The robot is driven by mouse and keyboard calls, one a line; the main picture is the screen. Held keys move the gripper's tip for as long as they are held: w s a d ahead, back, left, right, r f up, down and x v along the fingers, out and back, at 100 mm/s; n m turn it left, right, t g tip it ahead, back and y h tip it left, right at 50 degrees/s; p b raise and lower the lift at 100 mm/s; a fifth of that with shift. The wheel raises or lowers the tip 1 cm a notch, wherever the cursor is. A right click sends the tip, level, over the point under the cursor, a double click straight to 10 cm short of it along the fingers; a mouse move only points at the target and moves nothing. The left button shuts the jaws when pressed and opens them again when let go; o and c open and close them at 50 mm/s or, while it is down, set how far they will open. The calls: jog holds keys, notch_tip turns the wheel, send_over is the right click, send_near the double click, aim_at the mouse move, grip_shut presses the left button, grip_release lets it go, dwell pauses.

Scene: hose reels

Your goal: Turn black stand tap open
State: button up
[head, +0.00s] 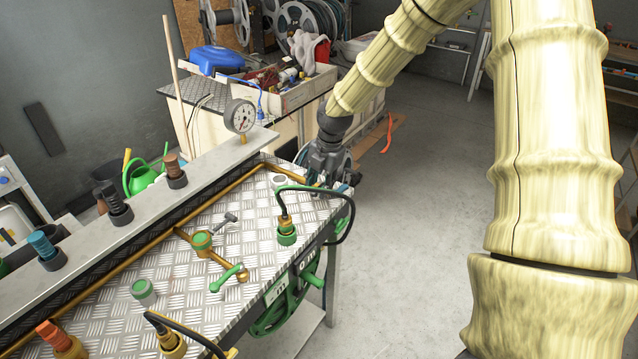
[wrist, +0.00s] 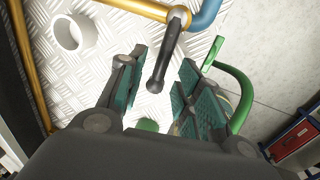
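The black tap lever (wrist: 163,62) shows in the wrist view, hanging from a silver-capped brass fitting (wrist: 178,16) on a brass pipe. My gripper (wrist: 158,95) is open, with a teal-padded finger on each side of the lever's free end. I see a gap to both pads, so the lever is not clamped. In the head view my gripper (head: 325,178) is over the far right end of the metal bench (head: 190,285) and hides this tap.
A white ring (wrist: 75,32) sits left of the lever in the wrist view. A green bar (wrist: 240,100) curves close to the right finger. On the bench are a grey-handled tap (head: 222,222), a green tap (head: 228,277) and a green hose connector (head: 286,233). Open floor lies right.

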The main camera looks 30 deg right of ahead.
jog(key=shift+f, duration=0.2)
grip_shut()
